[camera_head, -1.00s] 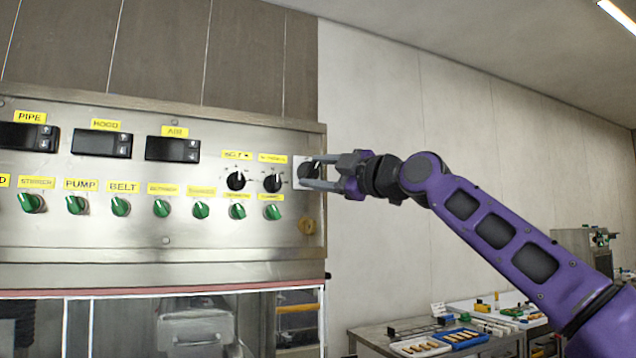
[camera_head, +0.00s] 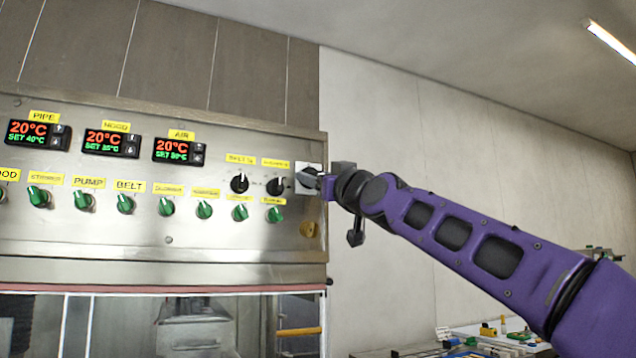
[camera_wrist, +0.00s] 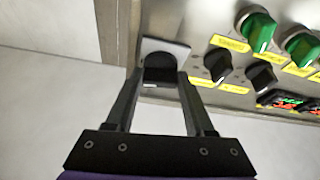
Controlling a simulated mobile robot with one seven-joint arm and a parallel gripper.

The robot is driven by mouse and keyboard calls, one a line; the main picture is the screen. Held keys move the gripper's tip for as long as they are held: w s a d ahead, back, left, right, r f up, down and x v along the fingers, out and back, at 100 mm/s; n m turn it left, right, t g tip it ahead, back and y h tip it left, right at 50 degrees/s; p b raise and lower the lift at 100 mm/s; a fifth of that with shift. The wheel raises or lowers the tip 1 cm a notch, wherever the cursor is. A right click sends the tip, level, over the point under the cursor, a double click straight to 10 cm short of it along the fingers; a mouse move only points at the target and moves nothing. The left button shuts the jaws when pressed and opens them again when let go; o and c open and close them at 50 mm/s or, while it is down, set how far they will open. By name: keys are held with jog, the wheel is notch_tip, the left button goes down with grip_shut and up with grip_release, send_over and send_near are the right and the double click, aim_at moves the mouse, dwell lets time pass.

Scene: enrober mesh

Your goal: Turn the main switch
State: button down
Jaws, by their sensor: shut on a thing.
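The main switch is a dark knob on a pale square plate (camera_head: 304,169) at the right end of the steel control panel. In the wrist view the knob (camera_wrist: 160,68) sits between my two fingers, on its grey plate (camera_wrist: 177,49). My gripper (camera_head: 318,181) reaches it from the right and is shut on the knob. It also shows in the wrist view (camera_wrist: 158,82), with a finger on each side of the knob. My wrist is rolled, and the fingers partly hide the knob in the head view. The PIPE display (camera_head: 38,134), HOOD display (camera_head: 111,143) and AIR display (camera_head: 179,150) are lit, each reading 20°C.
Two black knobs (camera_head: 239,183) sit just left of the switch, with a row of green knobs (camera_head: 125,204) below. A yellow-brown round part (camera_head: 308,229) is under the switch. A bench with trays and small parts stands lower right. The wall right of the panel is bare.

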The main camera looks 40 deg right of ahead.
jog(key=shift+r+m+h, duration=0.1)
jog(key=shift+m+h, duration=0.7)
jog(key=shift+m, duration=0.6)
jog(key=shift+c, duration=1.4)
grip_release()
jog(key=b+v, duration=0.1)
jog(key=v, duration=1.6)
jog(key=shift+s, duration=0.2)
